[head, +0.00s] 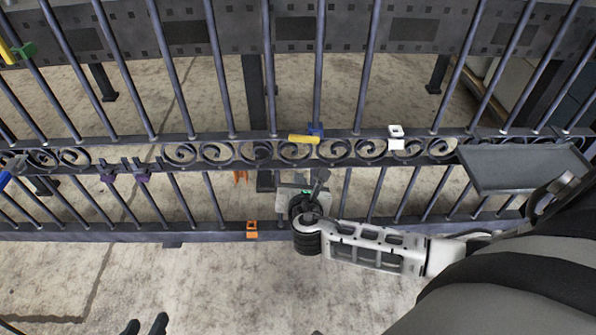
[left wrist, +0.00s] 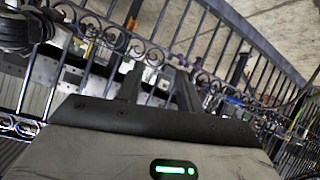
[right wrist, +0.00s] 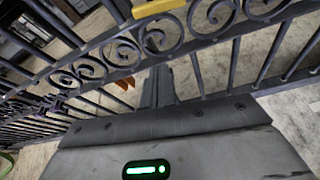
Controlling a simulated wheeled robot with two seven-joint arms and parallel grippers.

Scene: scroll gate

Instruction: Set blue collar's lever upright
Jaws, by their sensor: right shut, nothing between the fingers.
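The yellow lever also shows at the top edge of the right wrist view (right wrist: 152,8). My right gripper (head: 320,176) is shut and empty, just below the scroll rail and the lever, apart from both. Its closed fingers show in the right wrist view (right wrist: 159,88). My left gripper (head: 146,325) is open and empty at the bottom edge, far from the collar. Its spread fingers show in the left wrist view (left wrist: 158,90).
Dark gate bars and scrolls (head: 211,152) surround the collar. A white collar (head: 396,131) is to its right; an orange collar (head: 251,230) is on the lower rail. Purple pieces (head: 143,176) are at left. A grey panel (head: 525,168) is at right. Floor in front is clear.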

